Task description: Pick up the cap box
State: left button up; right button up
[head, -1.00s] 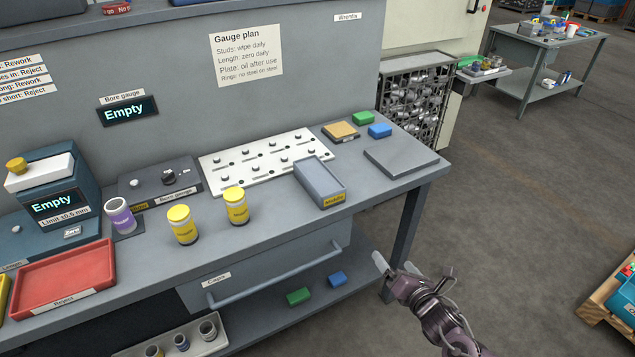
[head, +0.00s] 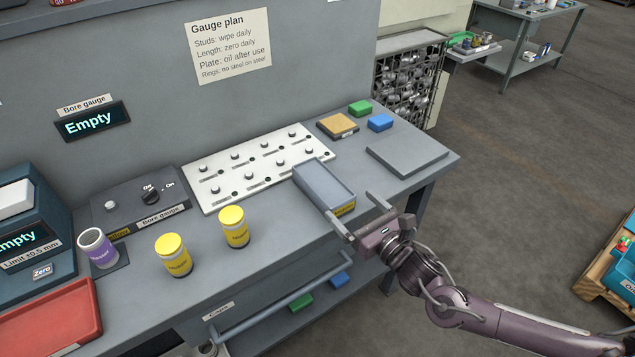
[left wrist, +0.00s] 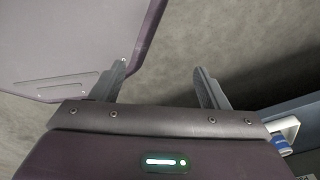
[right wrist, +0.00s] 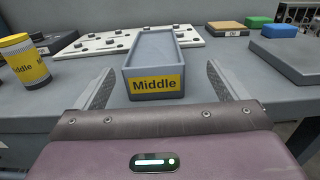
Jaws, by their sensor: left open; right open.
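A grey open-topped box (head: 322,186) with a yellow "Middle" label, which looks like the cap box, stands on the bench near its front edge, its near end facing me. It also shows in the right wrist view (right wrist: 155,55), centred between the fingers. My right gripper (head: 353,207) is open and empty, just in front of the box's near end, with one finger toward each side; no grip is visible. My left gripper (left wrist: 160,68) is open and empty over the floor, away from the bench top; it is not in the head view.
A white studded plate (head: 258,166) lies left of the box. Two yellow-capped jars (head: 234,228) and a purple-labelled cup (head: 98,248) stand left. A grey flat plate (head: 407,153), blue block (head: 380,122), green block (head: 360,107) and tan block (head: 338,125) lie right and behind.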

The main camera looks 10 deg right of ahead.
aim_at(334, 194)
jog(key=x, duration=0.3)
jog(key=shift+a+r+p, duration=0.2)
jog(key=shift+p, duration=0.2)
jog(key=p+x, duration=0.1)
jog(key=x, duration=0.2)
jog(key=shift+w+a+f, duration=0.15)
jog(key=shift+a, duration=0.15)
jog(key=shift+w+a+f, duration=0.1)
jog(key=shift+w, duration=0.15)
jog(key=c, duration=1)
pick_arm(q)
jog(key=shift+s+d+r, duration=0.2)
jog(key=shift+s+r, duration=0.35)
jog(key=shift+r, duration=0.3)
pick_arm(e)
jog(key=shift+c, duration=1.1)
